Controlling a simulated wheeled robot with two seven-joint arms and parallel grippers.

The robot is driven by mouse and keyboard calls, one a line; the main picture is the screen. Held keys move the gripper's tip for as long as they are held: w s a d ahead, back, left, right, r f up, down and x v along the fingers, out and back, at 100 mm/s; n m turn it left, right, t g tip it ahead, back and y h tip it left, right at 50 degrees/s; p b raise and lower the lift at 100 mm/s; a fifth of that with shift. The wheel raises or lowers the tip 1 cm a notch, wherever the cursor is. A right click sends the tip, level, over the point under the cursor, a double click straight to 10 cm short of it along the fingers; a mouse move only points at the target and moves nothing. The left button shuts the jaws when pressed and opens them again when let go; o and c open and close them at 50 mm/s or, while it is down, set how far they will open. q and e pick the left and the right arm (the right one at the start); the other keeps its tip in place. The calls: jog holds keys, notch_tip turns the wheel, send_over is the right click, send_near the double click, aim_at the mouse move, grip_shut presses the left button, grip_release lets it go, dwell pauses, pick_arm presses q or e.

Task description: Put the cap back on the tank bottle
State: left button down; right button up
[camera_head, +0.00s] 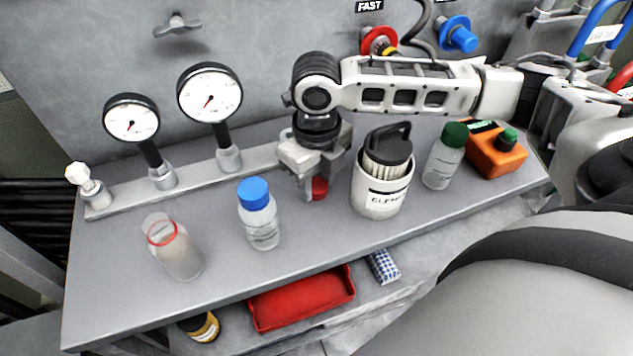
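An open clear bottle (177,252) with a red ring round its neck and no cap stands at the front left of the bench. I take it to be the tank bottle. A small red cap (320,188) shows low between the fingers of my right gripper (318,183), near the middle of the bench. The fingers point down and hide part of the cap. I cannot tell whether they grip it or only stand around it, or whether it touches the bench. My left gripper is not in view.
A blue-capped bottle (260,222) stands between the open bottle and my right gripper. A white canister (380,195), a green-capped bottle (443,162) and an orange box (497,157) are to the right. Two gauges (210,93) rise behind. A red item (300,300) lies on the lower shelf.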

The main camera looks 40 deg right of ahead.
aim_at(316, 184)
jog(key=shift+c, duration=0.3)
